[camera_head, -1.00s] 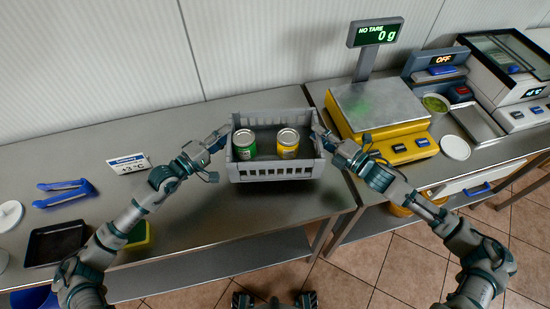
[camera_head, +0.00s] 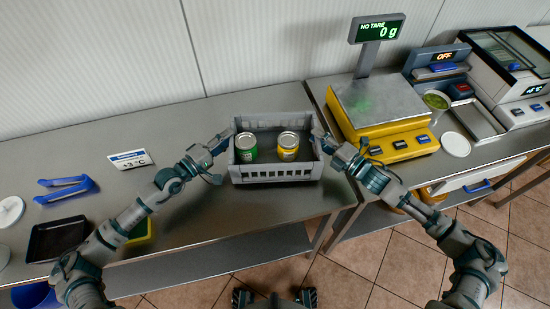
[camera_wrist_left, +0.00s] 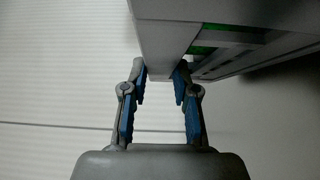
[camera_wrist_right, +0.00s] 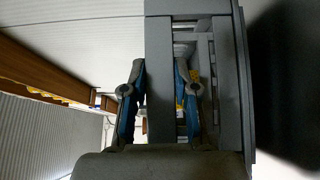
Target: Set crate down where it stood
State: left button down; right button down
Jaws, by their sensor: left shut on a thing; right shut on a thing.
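The grey crate (camera_head: 276,174) is level over the counter, near its front edge. It holds a green can (camera_head: 245,148) and a yellow can (camera_head: 288,148), both upright. My left gripper (camera_head: 229,137) is shut on the crate's left side, and my right gripper (camera_head: 321,137) is shut on its right side. In the left wrist view the crate wall (camera_wrist_left: 165,38) sits between the fingertips. In the right wrist view a crate wall (camera_wrist_right: 160,80) runs between the fingers. I cannot tell whether the crate's underside touches the counter.
A yellow scale (camera_head: 385,125) reading 0 g stands to the right on an adjoining counter. A +3 °C sign (camera_head: 130,160), blue tongs (camera_head: 66,188) and a black tray (camera_head: 57,238) are to the left. The counter (camera_head: 185,130) around the crate is clear.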

pick_arm(q)
jog(key=shift+d, duration=0.1)
pick_arm(e)
jog(key=shift+a+f, duration=0.1)
pick_arm(q)
jog(key=shift+d+f, duration=0.2)
jog(key=shift+f, duration=0.05)
pick_arm(e)
jog(key=shift+d+f, duration=0.2)
jog(key=shift+f, duration=0.1)
pick_arm(q)
jog(key=c, duration=0.9)
grip_release()
jog(key=shift+d, duration=0.1)
pick_arm(e)
jog(key=c, duration=0.9)
grip_release()
jog(key=shift+d, duration=0.15)
jog(key=shift+s, duration=0.1)
pick_arm(q)
jog(key=shift+f, duration=0.1)
jog(key=shift+s+a, duration=0.1)
jog(key=shift+a, duration=0.15)
